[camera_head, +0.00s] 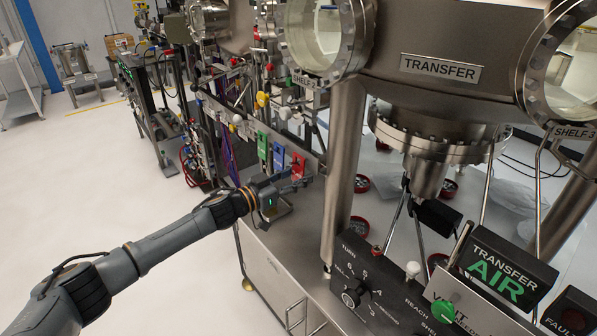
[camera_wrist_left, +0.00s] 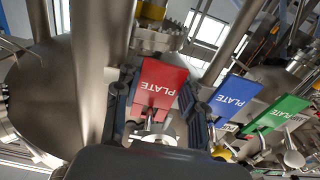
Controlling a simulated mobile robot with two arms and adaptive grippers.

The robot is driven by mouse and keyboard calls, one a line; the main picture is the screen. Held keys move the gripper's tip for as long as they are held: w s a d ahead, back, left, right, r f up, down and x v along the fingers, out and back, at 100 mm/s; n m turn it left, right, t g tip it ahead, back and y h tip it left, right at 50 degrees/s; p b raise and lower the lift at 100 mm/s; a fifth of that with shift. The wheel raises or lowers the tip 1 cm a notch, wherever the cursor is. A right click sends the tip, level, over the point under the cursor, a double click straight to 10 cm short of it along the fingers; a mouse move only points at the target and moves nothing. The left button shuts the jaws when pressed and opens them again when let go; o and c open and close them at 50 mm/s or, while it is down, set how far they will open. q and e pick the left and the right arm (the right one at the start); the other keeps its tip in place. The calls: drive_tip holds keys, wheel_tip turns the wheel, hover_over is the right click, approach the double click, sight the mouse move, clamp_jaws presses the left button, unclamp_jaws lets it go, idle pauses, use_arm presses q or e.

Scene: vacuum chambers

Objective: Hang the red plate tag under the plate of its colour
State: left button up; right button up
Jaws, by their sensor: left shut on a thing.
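The red plate (camera_head: 297,164) stands at the right end of a row with the blue plate (camera_head: 279,157) and the green plate (camera_head: 262,145) on the side of the bench. My left gripper (camera_head: 297,183) is just below the red plate. In the left wrist view, the red plate (camera_wrist_left: 164,82) shows upside down between my fingers (camera_wrist_left: 155,112), with the blue plate (camera_wrist_left: 234,97) and green plate (camera_wrist_left: 280,114) to its right. My left gripper is shut on the red plate tag, a small piece mostly hidden between the fingers. I cannot tell whether the tag touches a hook.
A steel column (camera_head: 345,170) stands close to the right of my left gripper. The transfer chamber (camera_head: 440,55) hangs above the bench, and a black dial panel (camera_head: 365,290) is at its front. Coloured knobs (camera_head: 262,100) stick out behind the plates.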

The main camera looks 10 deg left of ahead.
sight(297, 175)
use_arm(q)
drive_tip(key=shift+s+a, duration=0.1)
drive_tip(key=shift+a, duration=0.05)
idle(0.3)
drive_tip(key=shift+s+a+r+p, duration=0.1)
drive_tip(key=shift+s+a+p, duration=0.2)
drive_tip(key=shift+s+p, duration=0.15)
drive_tip(key=shift+s+a, duration=0.15)
drive_tip(key=shift+p+v, duration=0.85)
drive_tip(key=shift+v, duration=0.2)
drive_tip(key=shift+r, duration=0.15)
